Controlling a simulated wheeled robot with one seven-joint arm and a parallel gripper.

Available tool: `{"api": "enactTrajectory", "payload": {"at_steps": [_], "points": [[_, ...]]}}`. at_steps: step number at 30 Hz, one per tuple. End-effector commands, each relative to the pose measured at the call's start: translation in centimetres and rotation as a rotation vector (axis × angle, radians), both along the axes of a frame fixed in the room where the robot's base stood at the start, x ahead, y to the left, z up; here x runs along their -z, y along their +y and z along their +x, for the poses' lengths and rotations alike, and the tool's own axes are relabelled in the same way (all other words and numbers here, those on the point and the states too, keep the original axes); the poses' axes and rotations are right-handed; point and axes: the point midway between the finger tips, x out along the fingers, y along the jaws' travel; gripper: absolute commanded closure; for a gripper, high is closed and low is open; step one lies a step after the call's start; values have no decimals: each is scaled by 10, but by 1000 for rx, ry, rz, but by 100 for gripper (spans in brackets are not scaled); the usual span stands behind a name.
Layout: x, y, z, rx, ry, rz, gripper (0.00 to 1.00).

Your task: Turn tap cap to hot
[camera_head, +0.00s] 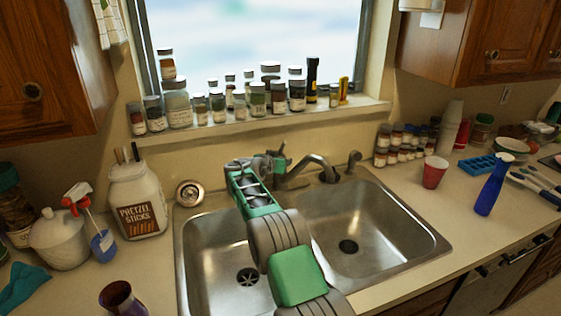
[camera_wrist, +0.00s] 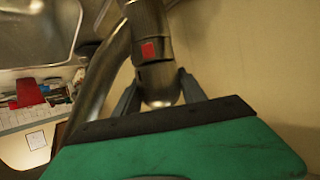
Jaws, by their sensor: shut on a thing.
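The metal tap (camera_head: 312,166) stands behind the double sink, its spout curving to the right. My gripper (camera_head: 279,160) reaches the tap's base from the front left. In the wrist view, my gripper (camera_wrist: 158,78) has a finger on each side of the rounded metal tap cap (camera_wrist: 159,92) and is shut on it. The curved spout (camera_wrist: 103,80) passes to the left of the fingers. In the head view, the cap is mostly hidden by my gripper.
The sink (camera_head: 395,215) has two empty basins. A pretzel jar (camera_head: 137,205) and a spray bottle (camera_head: 95,225) stand left. A red cup (camera_head: 434,172) and a blue bottle (camera_head: 492,186) stand right. Several jars line the windowsill (camera_head: 215,128) behind the tap.

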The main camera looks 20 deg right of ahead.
Motion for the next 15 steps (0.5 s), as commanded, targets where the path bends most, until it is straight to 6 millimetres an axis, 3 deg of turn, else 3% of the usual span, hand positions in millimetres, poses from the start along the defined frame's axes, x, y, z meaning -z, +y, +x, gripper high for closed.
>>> {"api": "enactTrajectory", "payload": {"at_steps": [15], "points": [[-8,0,5,83,-4,-6,92]]}}
